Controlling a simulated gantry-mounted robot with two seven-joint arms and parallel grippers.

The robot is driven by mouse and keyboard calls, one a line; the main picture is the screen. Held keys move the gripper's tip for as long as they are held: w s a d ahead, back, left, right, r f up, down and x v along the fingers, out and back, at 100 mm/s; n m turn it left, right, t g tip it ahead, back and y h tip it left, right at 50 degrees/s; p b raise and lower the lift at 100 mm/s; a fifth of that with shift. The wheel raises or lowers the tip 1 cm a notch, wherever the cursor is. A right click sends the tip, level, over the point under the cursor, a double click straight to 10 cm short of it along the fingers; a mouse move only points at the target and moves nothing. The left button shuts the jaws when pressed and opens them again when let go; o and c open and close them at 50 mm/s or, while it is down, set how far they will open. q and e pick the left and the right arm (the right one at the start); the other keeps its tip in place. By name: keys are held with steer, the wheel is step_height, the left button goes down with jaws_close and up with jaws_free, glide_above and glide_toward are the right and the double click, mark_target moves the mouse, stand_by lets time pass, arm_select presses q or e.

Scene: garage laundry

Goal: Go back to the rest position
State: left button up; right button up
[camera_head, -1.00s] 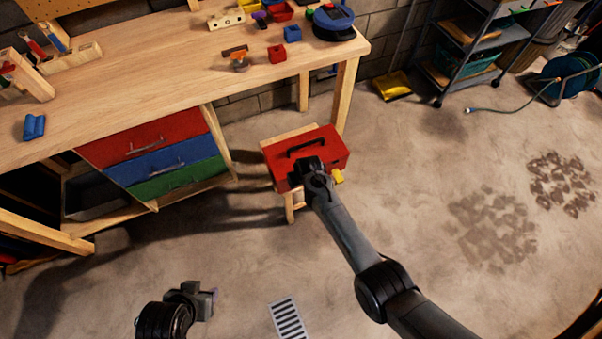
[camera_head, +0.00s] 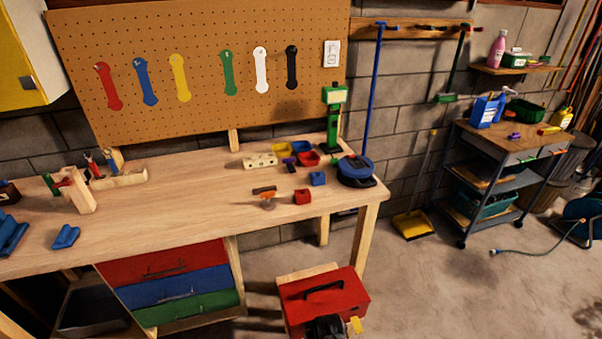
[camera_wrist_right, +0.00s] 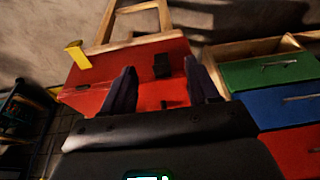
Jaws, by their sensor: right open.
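A red toolbox (camera_head: 305,309) with a dark handle stands on a small wooden stool (camera_head: 300,271) in front of the workbench. My right gripper (camera_head: 328,327) is at the bottom edge of the head view, in front of the toolbox and partly cut off. In the right wrist view, its two dark fingers (camera_wrist_right: 160,76) are spread apart with nothing between them. The toolbox (camera_wrist_right: 160,52) lies behind them there; I cannot tell whether they touch it. My left gripper is out of view.
The wooden workbench (camera_head: 190,190) holds small tools and bins. Red, blue and green drawers (camera_head: 175,288) sit below it. A grey cart (camera_head: 500,145) stands at the right, with a hose (camera_head: 530,252) on the floor. The floor (camera_head: 450,300) right of the toolbox is clear.

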steer(key=s+d+f+g, duration=0.1)
steer(key=s+d+f, duration=0.2)
steer(key=s+f, duration=0.4)
steer(key=s+d+f+g, duration=0.1)
steer(key=s+d+f, duration=0.3)
steer(key=s, duration=0.6)
steer(key=s+d+r+m, duration=0.1)
steer(key=s+d+r, duration=0.15)
steer(key=s, duration=0.35)
steer(key=s+d+r, duration=0.2)
steer(key=s+d, duration=0.2)
steer(key=s, duration=0.2)
step_height(320, 180, up, 55)
steer(key=s+d+t+p, duration=0.2)
steer(key=s+p, duration=0.1)
steer(key=p, duration=2.9)
step_height(320, 180, down, 71)
steer(key=b, duration=7.1)
steer(key=shift+w+r+h, duration=0.15)
steer(key=shift+w+h, duration=0.05)
steer(key=shift+h, duration=0.2)
